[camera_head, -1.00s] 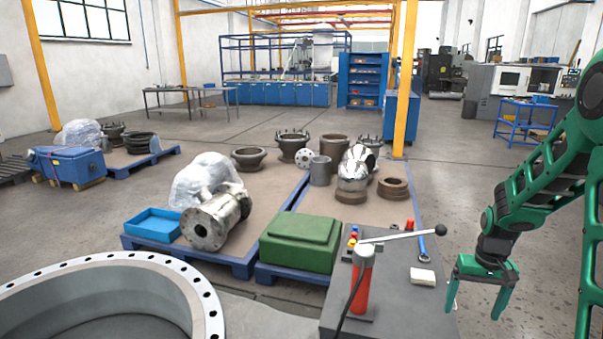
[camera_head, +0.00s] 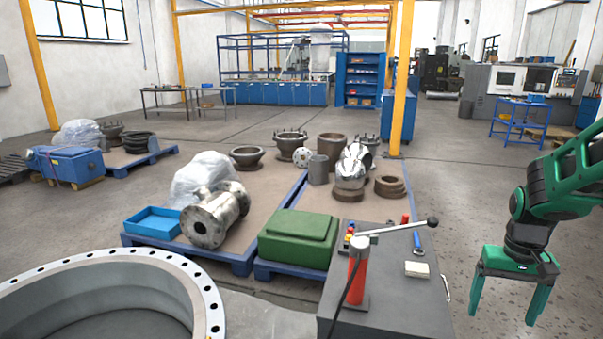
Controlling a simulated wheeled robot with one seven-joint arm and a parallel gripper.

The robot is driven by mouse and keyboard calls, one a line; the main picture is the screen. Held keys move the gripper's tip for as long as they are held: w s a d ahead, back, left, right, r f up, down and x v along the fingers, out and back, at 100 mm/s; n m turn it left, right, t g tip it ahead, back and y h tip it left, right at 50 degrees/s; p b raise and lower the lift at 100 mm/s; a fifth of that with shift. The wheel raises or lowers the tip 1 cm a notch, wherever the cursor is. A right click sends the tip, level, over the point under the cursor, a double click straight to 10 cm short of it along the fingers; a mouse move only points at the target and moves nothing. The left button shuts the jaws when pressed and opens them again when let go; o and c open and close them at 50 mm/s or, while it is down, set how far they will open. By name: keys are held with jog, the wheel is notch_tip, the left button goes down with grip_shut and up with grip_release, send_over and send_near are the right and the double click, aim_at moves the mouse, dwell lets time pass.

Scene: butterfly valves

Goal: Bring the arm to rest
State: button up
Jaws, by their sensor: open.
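My gripper (camera_head: 504,305) is at the lower right of the head view, at the end of my green and black arm. Its two green fingers point down and stand wide apart with nothing between them. It hangs over the floor, to the right of the grey workbench (camera_head: 385,316). My wrist is bent so the gripper faces the floor. The upper part of my arm runs out of the picture at the right edge.
The workbench carries a red hand pump (camera_head: 357,277) with a long lever (camera_head: 400,229), a white block (camera_head: 417,269) and small tools. A large flanged ring (camera_head: 207,305) fills the lower left. A green box (camera_head: 297,240) stands behind the bench. Floor at right is open.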

jog(key=s+a+r+m, duration=0.1)
jog(key=s+a+r, duration=0.1)
jog(key=s, duration=0.7)
jog(key=s+a+r+m, duration=0.1)
jog(key=s+r, duration=0.3)
jog(key=s, duration=0.6)
jog(key=shift+a+r+y, duration=0.25)
jog(key=shift+a+y, duration=0.15)
jog(key=shift+a, duration=0.05)
jog(key=shift+w+f, duration=0.25)
jog(key=shift+w, duration=0.35)
